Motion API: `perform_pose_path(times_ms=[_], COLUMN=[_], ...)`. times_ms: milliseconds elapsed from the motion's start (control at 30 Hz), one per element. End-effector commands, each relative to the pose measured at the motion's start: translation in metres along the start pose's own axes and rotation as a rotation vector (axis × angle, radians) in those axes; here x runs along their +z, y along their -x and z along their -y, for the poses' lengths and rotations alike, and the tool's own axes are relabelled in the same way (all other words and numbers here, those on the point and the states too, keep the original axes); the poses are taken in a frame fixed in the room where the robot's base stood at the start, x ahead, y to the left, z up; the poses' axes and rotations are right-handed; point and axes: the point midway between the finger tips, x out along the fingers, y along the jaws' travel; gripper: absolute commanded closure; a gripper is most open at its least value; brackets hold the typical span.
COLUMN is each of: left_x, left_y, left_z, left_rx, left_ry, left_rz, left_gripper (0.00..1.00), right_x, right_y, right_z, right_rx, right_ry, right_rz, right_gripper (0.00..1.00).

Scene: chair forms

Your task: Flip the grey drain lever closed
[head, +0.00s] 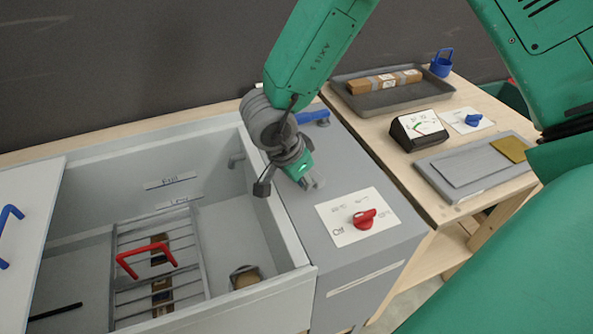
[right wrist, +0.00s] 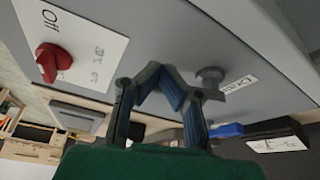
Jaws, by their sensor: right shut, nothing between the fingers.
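The grey drain lever (right wrist: 211,78) shows in the right wrist view as a round grey knob with a short arm, beside a white label (right wrist: 238,84) reading Drain. My right gripper (head: 289,183) hangs over the grey cabinet top near the basin's edge in the head view. In the right wrist view its fingers (right wrist: 165,82) are shut with nothing between them, just left of the lever. I cannot tell if they touch it. In the head view the gripper largely hides the lever's area. My left gripper is not in view.
A red knob (head: 364,218) sits on a white plate on the cabinet top (head: 365,275). A blue handle (head: 313,117) lies behind the gripper. The open basin (head: 215,225) with a red-handled rack (head: 147,258) is left. A meter (head: 418,129) and grey tray (head: 375,98) stand on the right table.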

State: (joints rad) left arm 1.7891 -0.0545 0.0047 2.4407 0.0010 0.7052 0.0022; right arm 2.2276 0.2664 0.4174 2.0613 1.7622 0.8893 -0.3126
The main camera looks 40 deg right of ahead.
Motion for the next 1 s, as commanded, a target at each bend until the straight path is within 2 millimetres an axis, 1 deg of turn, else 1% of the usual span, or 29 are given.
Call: perform_pose_path(times_ms=[33, 100, 400, 700, 1000], left_x=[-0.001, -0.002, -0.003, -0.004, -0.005], left_y=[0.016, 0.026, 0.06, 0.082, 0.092], left_z=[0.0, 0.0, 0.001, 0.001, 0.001], left_rx=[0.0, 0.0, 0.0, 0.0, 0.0], left_ry=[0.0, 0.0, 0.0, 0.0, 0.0], left_rz=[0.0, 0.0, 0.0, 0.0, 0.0], left_gripper=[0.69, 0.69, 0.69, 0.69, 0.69], right_x=[-0.006, -0.011, -0.031, -0.052, -0.07], right_y=[0.005, 0.003, -0.007, -0.018, -0.027], right_z=[-0.003, -0.005, -0.008, -0.005, 0.004], right_rx=[-0.012, -0.037, -0.144, -0.25, -0.355], right_ry=[0.045, 0.107, 0.371, 0.635, 0.891], right_rz=[0.0, 0.0, 0.0, 0.0, -0.002], right_gripper=[1.0, 1.0, 1.0, 1.0, 1.0])
